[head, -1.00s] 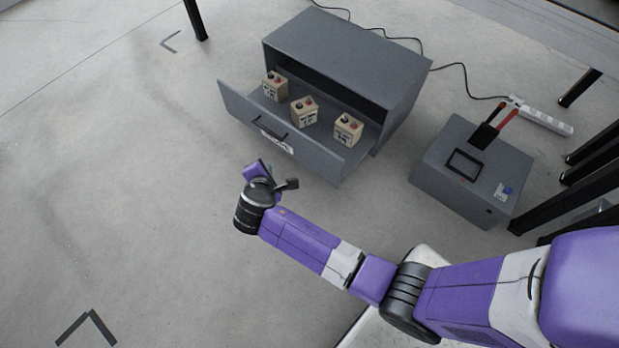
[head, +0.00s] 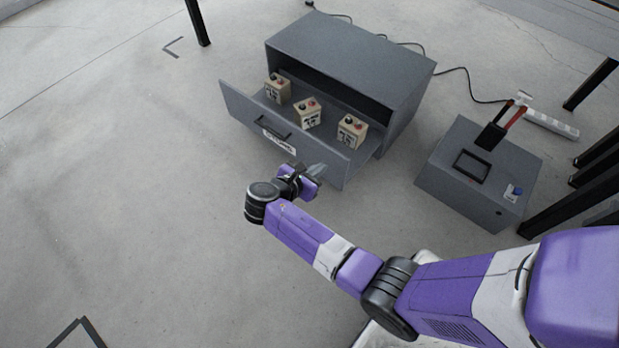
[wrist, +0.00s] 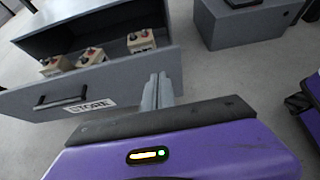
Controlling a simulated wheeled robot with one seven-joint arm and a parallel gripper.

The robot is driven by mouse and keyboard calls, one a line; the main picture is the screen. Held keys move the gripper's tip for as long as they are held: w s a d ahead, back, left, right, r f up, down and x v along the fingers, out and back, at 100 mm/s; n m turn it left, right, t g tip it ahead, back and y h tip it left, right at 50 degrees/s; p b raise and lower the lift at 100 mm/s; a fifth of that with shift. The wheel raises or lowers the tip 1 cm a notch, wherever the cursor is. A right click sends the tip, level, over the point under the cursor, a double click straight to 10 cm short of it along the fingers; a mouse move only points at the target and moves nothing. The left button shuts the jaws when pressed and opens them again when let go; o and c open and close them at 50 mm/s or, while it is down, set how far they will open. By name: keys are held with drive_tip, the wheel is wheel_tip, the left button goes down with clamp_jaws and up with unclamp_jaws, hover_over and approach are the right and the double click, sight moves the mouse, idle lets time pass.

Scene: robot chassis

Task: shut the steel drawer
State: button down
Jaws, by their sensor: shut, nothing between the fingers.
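The steel drawer (head: 302,138) is pulled out of its grey cabinet (head: 345,62) in the head view. Its front has a dark bar handle and a white label; the label reads "STORE" in the wrist view (wrist: 40,103). Three beige battery-like blocks with red and black knobs stand in the drawer, one of them in the middle (head: 308,116). My gripper (head: 318,170) is in front of the drawer's front panel, right of the handle and label. In the wrist view its fingers (wrist: 158,90) are together and empty, pointing at the panel; whether they touch it I cannot tell.
A grey box (head: 478,175) with a dark-framed panel and red and black handles stands right of the cabinet. A white power strip (head: 552,124), cables and dark table legs (head: 570,205) are beyond it. The floor left of the drawer is clear.

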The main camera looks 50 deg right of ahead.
sight(336, 155)
drive_tip(key=b+x, duration=0.1)
drive_tip(key=x, duration=0.3)
drive_tip(key=shift+d+r+b, duration=0.25)
drive_tip(key=shift+r+b, duration=0.1)
drive_tip(key=shift+r, duration=0.05)
drive_tip(key=shift+d+r, duration=0.1)
drive_tip(key=shift+d, duration=0.45)
drive_tip(key=shift+d+r, duration=0.1)
drive_tip(key=shift+d, duration=0.05)
drive_tip(key=shift+d, duration=0.1)
